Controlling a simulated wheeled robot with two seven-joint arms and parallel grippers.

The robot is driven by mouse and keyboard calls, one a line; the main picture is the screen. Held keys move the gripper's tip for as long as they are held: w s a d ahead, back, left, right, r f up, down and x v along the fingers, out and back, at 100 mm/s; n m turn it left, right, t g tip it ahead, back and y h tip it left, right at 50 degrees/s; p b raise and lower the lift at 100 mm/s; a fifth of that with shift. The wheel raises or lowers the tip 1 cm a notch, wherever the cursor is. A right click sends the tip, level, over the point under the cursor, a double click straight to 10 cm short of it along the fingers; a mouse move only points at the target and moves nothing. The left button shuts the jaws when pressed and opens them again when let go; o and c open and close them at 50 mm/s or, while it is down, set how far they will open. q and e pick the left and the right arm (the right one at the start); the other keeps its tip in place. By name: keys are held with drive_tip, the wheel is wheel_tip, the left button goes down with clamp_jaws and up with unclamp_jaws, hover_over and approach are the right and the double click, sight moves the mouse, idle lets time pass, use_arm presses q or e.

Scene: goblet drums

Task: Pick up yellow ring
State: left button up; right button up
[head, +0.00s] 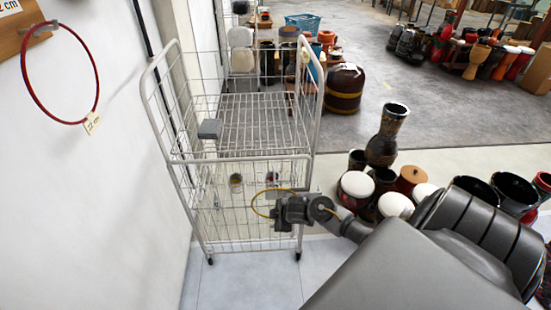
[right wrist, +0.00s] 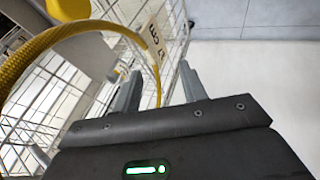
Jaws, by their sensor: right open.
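The yellow ring (head: 257,198) is a thin hoop in front of the wire cart in the head view, partly hidden by my right gripper (head: 282,212). In the right wrist view the ring (right wrist: 62,35) arcs in large from the left, and its near side passes down between the two fingers of the right gripper (right wrist: 160,82). A paper tag (right wrist: 154,42) with "cm" lettering shows beside the ring there. The right gripper is open, with a gap between its fingers around the ring. Whether either finger touches the ring cannot be told. My left gripper is not in view.
A wire cart (head: 262,128) stands right behind the right gripper. A red ring (head: 34,96) hangs on the white wall at left. Several drums, including a tall goblet drum (head: 387,136), crowd the right side. Bare floor (head: 265,280) lies in front of the cart.

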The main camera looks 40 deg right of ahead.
drive_tip(key=x, duration=0.4)
drive_tip(key=shift+w+f, duration=0.2)
drive_tip(key=shift+w, duration=0.05)
clamp_jaws()
